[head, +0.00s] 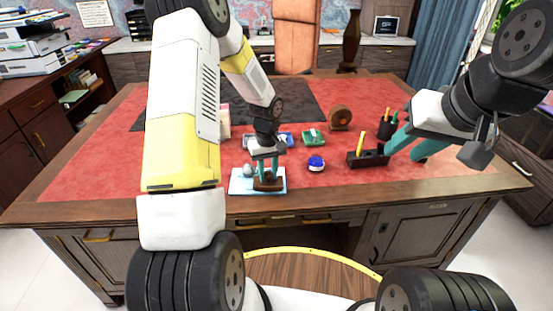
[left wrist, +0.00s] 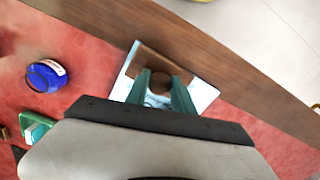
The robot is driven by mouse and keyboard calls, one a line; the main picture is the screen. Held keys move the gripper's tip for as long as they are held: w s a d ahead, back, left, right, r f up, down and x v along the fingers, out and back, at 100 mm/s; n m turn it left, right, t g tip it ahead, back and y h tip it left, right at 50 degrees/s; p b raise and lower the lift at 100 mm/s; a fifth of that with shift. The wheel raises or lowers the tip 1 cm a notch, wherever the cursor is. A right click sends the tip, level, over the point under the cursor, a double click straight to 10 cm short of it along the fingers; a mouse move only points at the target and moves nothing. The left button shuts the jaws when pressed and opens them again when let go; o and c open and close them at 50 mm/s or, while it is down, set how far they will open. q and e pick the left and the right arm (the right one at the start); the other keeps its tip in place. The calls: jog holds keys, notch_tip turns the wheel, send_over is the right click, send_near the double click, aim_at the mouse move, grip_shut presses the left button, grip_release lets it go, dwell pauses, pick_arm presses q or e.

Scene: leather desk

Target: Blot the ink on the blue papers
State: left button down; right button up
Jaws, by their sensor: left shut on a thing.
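My left gripper (head: 267,172) is shut on a brown wooden blotter (head: 268,184) with a round knob. The blotter is over a pale paper with blue edges (head: 238,187) near the desk's front edge; I cannot tell whether it touches. In the left wrist view, my left gripper's teal fingers (left wrist: 158,92) close on the knob of the blotter (left wrist: 152,60), and the paper (left wrist: 204,94) shows around it. No ink mark can be made out. My right gripper (head: 408,150) is open and empty, with its teal fingers apart, above the desk's right side.
A blue ink jar (head: 316,163) stands right of the paper. A dark stand (head: 368,159) with a yellow pencil is close to my right gripper. Behind are a green box (head: 313,138), a round brown object (head: 340,118) and a pen cup (head: 386,127). The left desktop is clear.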

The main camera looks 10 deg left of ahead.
pick_arm(q)
jog(key=shift+f, duration=0.4)
jog(key=shift+d, duration=0.1)
jog(key=shift+d+y, duration=0.25)
jog(key=shift+y, duration=0.05)
jog(key=shift+w+d+r+y, duration=0.15)
jog(key=shift+d+y, duration=0.2)
jog(key=shift+y, duration=0.45)
jog(key=shift+a+h, duration=0.4)
jog(key=shift+a, duration=0.1)
jog(key=shift+a+h, duration=0.25)
jog(key=shift+h, duration=0.55)
jog(key=shift+s+a+h, duration=0.25)
jog(key=shift+a+h, duration=0.2)
jog(key=shift+h, duration=0.15)
jog(key=shift+s+a+h, duration=0.1)
jog(key=shift+a+h, duration=0.05)
jog(key=shift+h, duration=0.35)
